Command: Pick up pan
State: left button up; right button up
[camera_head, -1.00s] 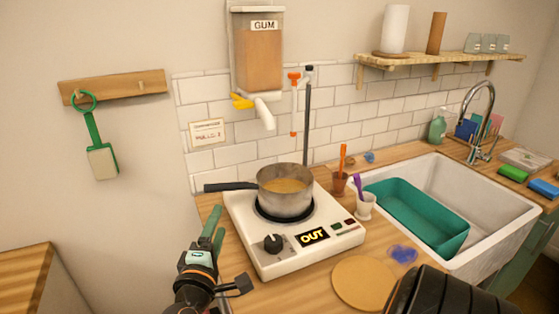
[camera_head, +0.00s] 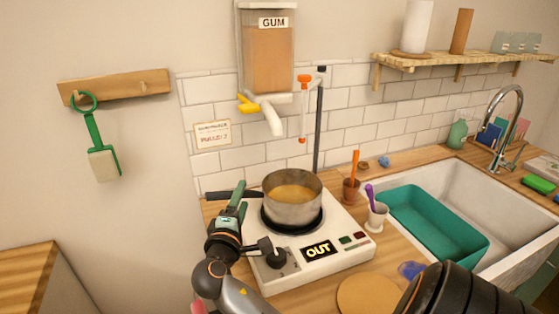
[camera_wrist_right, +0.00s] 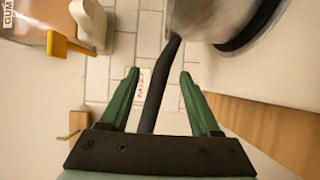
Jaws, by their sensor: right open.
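The pan (camera_head: 293,208) is a grey metal pot with yellowish-brown contents, upright on the white hot plate (camera_head: 330,262). Its dark handle points left. My right gripper (camera_head: 240,190), with green fingers, is at the handle, left of the pan body. In the right wrist view the open fingers (camera_wrist_right: 159,74) stand on either side of the dark handle (camera_wrist_right: 154,95), with gaps showing. The pan body (camera_wrist_right: 200,15) shows at the top there. In the head view my gripper hides part of the handle. My left gripper is not in view.
A gum dispenser (camera_head: 267,60) with a yellow tap hangs above the pan. A dark upright pole (camera_head: 318,125) stands behind it. Two small cups, a round board (camera_head: 372,296) and a sink with a teal tray (camera_head: 435,232) lie to the right.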

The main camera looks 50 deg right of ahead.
jog(key=shift+p+x, duration=0.7)
jog(key=shift+x, duration=2)
grip_shut()
jog(key=shift+r, duration=0.15)
